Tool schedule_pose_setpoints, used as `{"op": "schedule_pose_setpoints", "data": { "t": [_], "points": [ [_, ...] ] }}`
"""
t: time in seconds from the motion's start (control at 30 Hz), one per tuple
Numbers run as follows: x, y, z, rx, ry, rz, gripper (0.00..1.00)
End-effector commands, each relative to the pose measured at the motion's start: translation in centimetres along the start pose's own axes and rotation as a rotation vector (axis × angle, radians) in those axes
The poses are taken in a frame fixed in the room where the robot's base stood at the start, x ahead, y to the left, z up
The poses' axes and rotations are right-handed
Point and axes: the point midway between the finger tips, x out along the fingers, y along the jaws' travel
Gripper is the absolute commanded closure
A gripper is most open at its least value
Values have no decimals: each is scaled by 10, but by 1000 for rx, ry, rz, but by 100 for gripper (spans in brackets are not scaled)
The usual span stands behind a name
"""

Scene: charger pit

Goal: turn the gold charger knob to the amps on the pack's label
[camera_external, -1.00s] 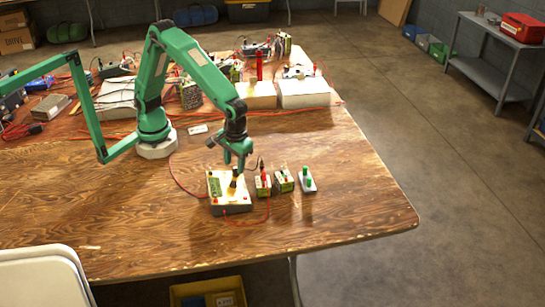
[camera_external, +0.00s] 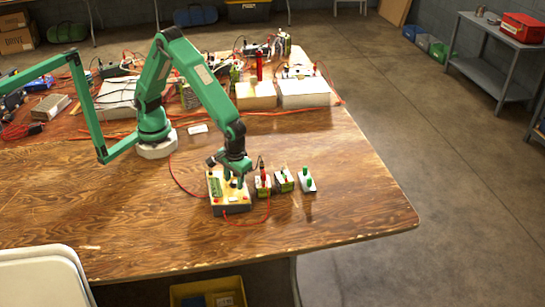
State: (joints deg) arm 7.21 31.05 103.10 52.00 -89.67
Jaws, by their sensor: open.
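The charger (camera_external: 232,207) is a pale-topped box with a green panel (camera_external: 215,187) on its left and red posts at its front corners. The gold knob is on its top and is now mostly hidden by my gripper (camera_external: 234,182). My gripper points down over the charger, with its open fingers at the knob. I cannot tell whether they touch it. Three small packs stand to the right: one with a red clip (camera_external: 263,186), a green-and-white one (camera_external: 284,180), and a pale one with green posts (camera_external: 307,181). The label's amps are too small to read.
A red wire (camera_external: 265,212) loops from the charger's front to the nearest pack. Another red wire runs behind the charger towards the arm. Cluttered gear and white boxes (camera_external: 304,93) fill the table's back. The table's right front (camera_external: 350,220) is clear.

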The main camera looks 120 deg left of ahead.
Motion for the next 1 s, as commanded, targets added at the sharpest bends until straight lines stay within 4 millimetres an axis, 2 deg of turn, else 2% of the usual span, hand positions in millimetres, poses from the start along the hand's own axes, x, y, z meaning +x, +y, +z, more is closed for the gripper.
{"op": "schedule_pose_setpoints", "data": {
  "t": [0.1, 0.13, 0.3, 0.33, 0.67, 1.0],
  "points": [
    [0, 0, 0, 0, 0, 0, 59],
    [0, 0, 0, 0, 0, -1, 63],
    [0, 0, 0, 0, 0, -1, 96],
    [0, 0, 0, 0, 0, -1, 100],
    [0, 0, 0, 27, 0, 3, 100],
    [0, -1, 0, 196, 3, 28, 100]
  ]
}}
